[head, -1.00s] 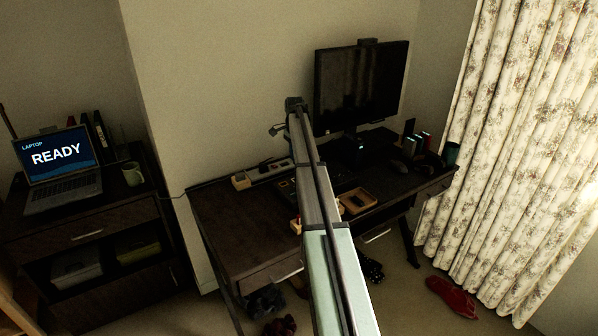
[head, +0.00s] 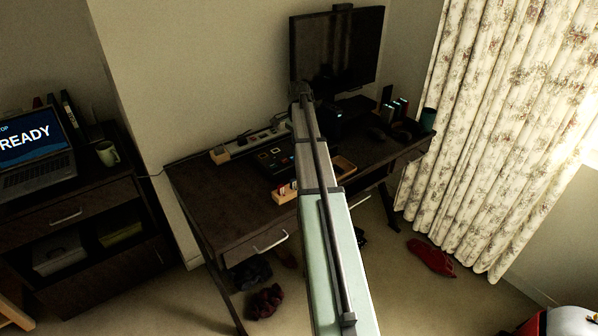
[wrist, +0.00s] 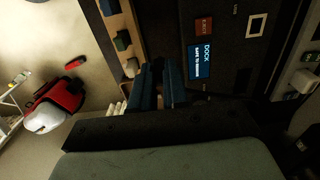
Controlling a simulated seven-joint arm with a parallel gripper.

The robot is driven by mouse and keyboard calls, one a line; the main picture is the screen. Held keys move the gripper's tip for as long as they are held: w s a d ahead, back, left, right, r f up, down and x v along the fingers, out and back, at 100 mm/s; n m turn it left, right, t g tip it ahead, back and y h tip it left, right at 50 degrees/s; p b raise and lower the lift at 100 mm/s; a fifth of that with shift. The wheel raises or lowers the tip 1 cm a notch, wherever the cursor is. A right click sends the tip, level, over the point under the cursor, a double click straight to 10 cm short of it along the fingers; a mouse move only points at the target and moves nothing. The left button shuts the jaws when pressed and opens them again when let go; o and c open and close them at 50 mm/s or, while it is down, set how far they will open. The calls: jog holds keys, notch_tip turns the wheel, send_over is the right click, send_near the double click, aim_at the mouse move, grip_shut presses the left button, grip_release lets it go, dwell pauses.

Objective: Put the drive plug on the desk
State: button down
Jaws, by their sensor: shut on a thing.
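The dark desk (head: 205,185) stands against the wall. My gripper (wrist: 158,84) has its blue fingers closed around a small dark thing that appears to be the drive plug; it is mostly hidden between them. In the head view my arm reaches across the desk, and its far end (head: 303,92) is in front of the monitor. The black dock (wrist: 222,70) is just right of the fingers in the wrist view, with a blue screen reading "DOCK SAFE TO REMOVE" and a red eject button (wrist: 203,27). The dock (head: 283,158) also shows on the desk left of my arm.
A wooden holder (wrist: 125,18) with several small blocks lies left of the fingers. A monitor (head: 338,45) and small items stand at the desk's back and right. A laptop (head: 35,150) and mug (head: 108,153) are on the left cabinet. The desk's left front is bare.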

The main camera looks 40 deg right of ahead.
jog(key=shift+f, duration=4.6)
jog(key=shift+f, duration=0.1)
jog(key=c, duration=1.1)
grip_release()
notch_tip(320, 180, up, 12)
jog(key=shift+r, duration=0.15)
